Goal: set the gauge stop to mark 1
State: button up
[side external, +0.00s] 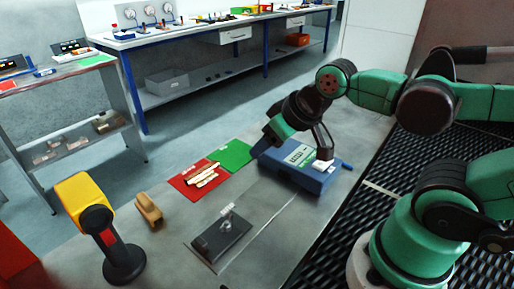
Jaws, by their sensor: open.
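A blue gauge box (311,181) sits on the grey table in front of my arm, with a pale printed scale (299,154) on its top. A small white block (323,166), which looks like the gauge stop, is toward the right end of the box. My gripper (294,154) is open above the box, its fingers pointing down. One finger comes down at the white block; I cannot tell whether it touches. The other finger is at the left end of the box. The marks are too small to read, so the stop's mark cannot be told.
A red mat (181,186) with several pale sticks and a green mat (234,155) lie left of the gauge. A dark plate fixture (222,238) lies in front. A yellow-headed stand (85,194) and a brown block (149,211) are at the left. Black mesh (337,240) lies at right.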

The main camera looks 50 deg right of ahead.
jog(key=shift+c, duration=0.4)
jog(key=g, duration=0.7)
send_over(201, 241)
jog(key=f, duration=0.5)
jog(key=shift+w+d+f, duration=0.1)
jog(key=shift+w+d, duration=0.05)
jog(key=shift+d, duration=0.2)
jog(key=shift+a+f, duration=0.4)
jog(key=shift+f, duration=2.65)
grip_shut()
